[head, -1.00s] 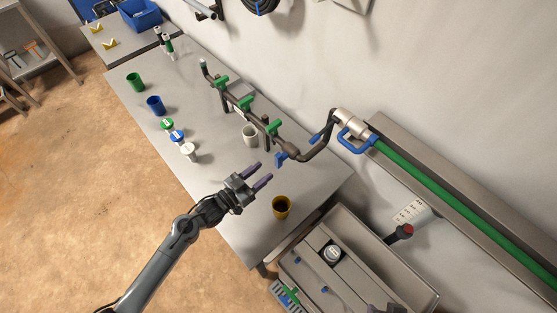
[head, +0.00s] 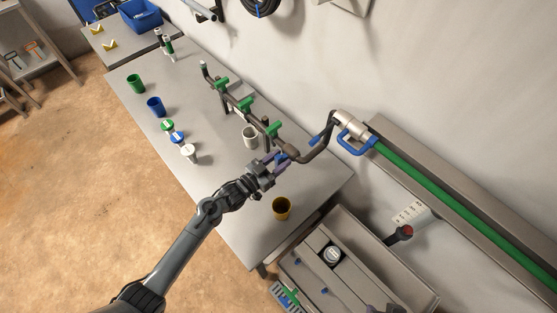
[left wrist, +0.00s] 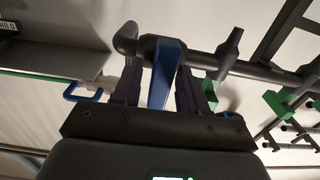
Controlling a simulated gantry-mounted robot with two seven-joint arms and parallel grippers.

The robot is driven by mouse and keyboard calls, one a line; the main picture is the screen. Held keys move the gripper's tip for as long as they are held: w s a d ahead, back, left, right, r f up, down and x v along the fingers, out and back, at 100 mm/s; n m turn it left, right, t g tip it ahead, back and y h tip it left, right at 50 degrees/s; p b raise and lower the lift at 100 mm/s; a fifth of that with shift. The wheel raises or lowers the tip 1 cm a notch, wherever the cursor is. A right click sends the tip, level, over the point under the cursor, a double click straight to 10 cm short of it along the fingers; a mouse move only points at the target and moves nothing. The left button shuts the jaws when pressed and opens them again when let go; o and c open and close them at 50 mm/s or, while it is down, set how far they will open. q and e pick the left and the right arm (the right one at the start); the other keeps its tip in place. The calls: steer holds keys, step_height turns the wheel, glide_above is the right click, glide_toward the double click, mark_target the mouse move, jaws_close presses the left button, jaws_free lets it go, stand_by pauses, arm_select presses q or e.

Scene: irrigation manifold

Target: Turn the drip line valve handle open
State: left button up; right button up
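The blue valve handle (left wrist: 165,72) hangs from the dark manifold pipe (left wrist: 203,60) in the left wrist view. It stands between the two fingers of my left gripper (left wrist: 160,88), which are apart. The right finger is very close to it; I cannot tell whether it touches. In the head view my left gripper (head: 274,162) is at the near end of the manifold and mostly hides this handle. Green valve handles (head: 246,104) sit farther along the manifold. Dark fingertips of my right gripper (head: 382,309) barely show at the bottom edge.
A white cup (head: 249,138) is close behind my gripper. A blue looped handle (head: 353,142) sits by the green pipe (head: 440,195) at right. A grey tray (head: 421,288) is below.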

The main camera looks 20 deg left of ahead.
arm_select(q)
jaws_close()
steer(key=shift+n+p, duration=0.3)
steer(key=shift+n, duration=0.1)
steer(key=n+p, duration=0.1)
steer(key=n, duration=0.1)
steer(key=n+p, duration=0.1)
steer(key=shift+w+a+r+n, duration=0.1)
steer(key=shift+a+n, duration=0.05)
steer(key=shift+n, duration=0.25)
steer(key=n+p, duration=0.2)
steer(key=n, duration=0.2)
steer(key=shift+a+n, duration=0.1)
steer(key=shift+n, duration=0.2)
steer(key=n, duration=0.1)
steer(key=n+p, duration=0.1)
steer(key=n, duration=0.3)
steer(key=shift+w+f+p, duration=0.1)
steer(key=shift+f+p, duration=0.15)
steer(key=shift+p, duration=0.15)
steer(key=shift+f+n+p, duration=0.15)
steer(key=shift+n+p, duration=0.4)
steer(key=shift+n, duration=1.55)
steer(key=shift+a, duration=0.1)
steer(key=shift+f, duration=0.1)
steer(key=shift+o, duration=0.6)
jaws_free()
